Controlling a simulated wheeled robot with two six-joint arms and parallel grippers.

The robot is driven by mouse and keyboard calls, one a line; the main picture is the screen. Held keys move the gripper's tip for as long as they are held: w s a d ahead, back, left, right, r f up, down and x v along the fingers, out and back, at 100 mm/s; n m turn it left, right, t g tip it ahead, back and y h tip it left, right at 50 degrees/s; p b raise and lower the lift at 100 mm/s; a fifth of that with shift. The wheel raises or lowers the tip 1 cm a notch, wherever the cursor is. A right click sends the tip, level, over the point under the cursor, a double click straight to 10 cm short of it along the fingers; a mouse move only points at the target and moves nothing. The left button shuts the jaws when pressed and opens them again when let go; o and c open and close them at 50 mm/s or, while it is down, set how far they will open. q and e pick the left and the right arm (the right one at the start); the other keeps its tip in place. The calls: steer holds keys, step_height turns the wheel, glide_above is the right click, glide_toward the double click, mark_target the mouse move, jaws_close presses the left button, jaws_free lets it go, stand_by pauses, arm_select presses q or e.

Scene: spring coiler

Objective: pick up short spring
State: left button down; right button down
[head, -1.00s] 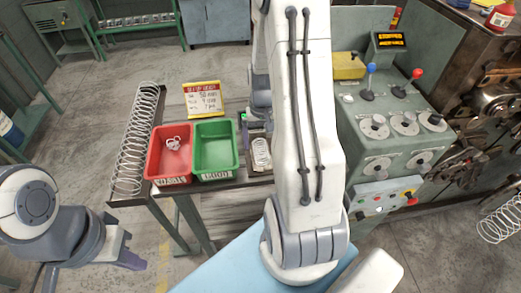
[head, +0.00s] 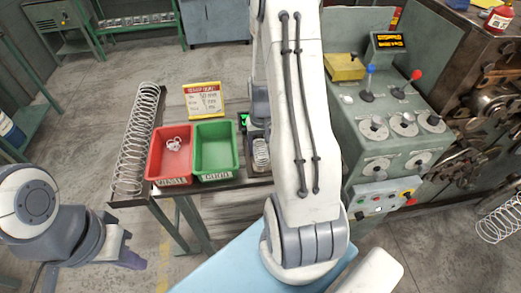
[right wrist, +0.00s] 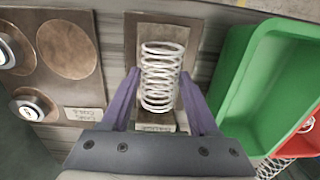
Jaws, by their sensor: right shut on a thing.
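The short spring (right wrist: 161,78), a white wire coil, stands between the purple fingers of my right gripper (right wrist: 160,86) in the right wrist view. The fingers are shut on its sides, over a small brown plate (right wrist: 154,128) with a label. In the head view the spring (head: 261,152) shows just right of the green bin, and my right arm hides most of that gripper. My left gripper (head: 128,250) is at the lower left, away from the bench; I cannot tell how far its fingers are apart.
The green bin (head: 233,172) and the red bin (head: 153,174), with small springs inside, stand beside the short spring. A long spring (head: 135,140) lies along the bench's left edge. A sign (head: 203,99) stands behind the bins. A control machine (head: 350,125) is on the right.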

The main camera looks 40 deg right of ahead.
mark_target(263, 147)
steer(key=shift+r, duration=0.4)
steer(key=r, duration=0.2)
steer(key=r+b, duration=0.1)
steer(key=shift+s+d+r, duration=0.1)
steer(key=shift+d+r, duration=0.15)
steer(key=shift+d, duration=0.05)
steer(key=s+d+r+b, duration=0.2)
steer(key=s+d+r, duration=0.4)
steer(key=d, duration=0.2)
steer(key=shift+s+d+r, duration=0.35)
steer(key=shift+s, duration=0.05)
